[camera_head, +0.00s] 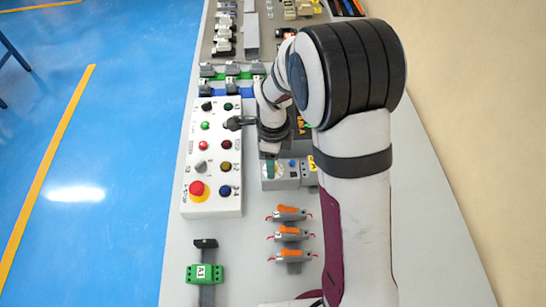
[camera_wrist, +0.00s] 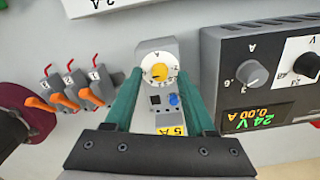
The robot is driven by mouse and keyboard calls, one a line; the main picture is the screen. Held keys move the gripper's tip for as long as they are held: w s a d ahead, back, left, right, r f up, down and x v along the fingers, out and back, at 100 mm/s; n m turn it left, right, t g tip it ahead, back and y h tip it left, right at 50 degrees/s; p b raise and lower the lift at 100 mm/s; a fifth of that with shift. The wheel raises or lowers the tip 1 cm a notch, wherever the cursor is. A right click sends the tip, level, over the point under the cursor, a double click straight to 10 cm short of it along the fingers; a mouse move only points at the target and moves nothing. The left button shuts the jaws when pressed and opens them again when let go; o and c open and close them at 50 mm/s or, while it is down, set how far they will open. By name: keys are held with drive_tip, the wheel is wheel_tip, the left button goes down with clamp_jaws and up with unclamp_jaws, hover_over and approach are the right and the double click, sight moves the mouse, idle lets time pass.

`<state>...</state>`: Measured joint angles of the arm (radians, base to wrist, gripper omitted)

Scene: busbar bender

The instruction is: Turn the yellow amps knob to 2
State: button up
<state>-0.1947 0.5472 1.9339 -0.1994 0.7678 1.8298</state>
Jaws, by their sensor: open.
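A small grey unit (camera_wrist: 158,48) sits in the middle of the wrist view. It carries a yellow knob (camera_wrist: 159,72) on a white dial, above a black part, a blue button (camera_wrist: 174,99) and a yellow "5 A" label. I cannot read the dial's setting. My gripper (camera_wrist: 160,78) is open, its green fingers on either side of this unit, with a gap around the knob. In the head view the grey unit (camera_head: 282,182) is partly covered by my gripper.
The power supply at right reads 24 V and 0.00 A, with a black-pointer V knob (camera_wrist: 305,65). Several orange-levered switches (camera_wrist: 65,101) stand at left. A white control box (camera_head: 213,150) with buttons and a red emergency stop (camera_head: 198,190) is left of my arm.

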drive_tip(key=shift+f, duration=0.35)
clamp_jaws()
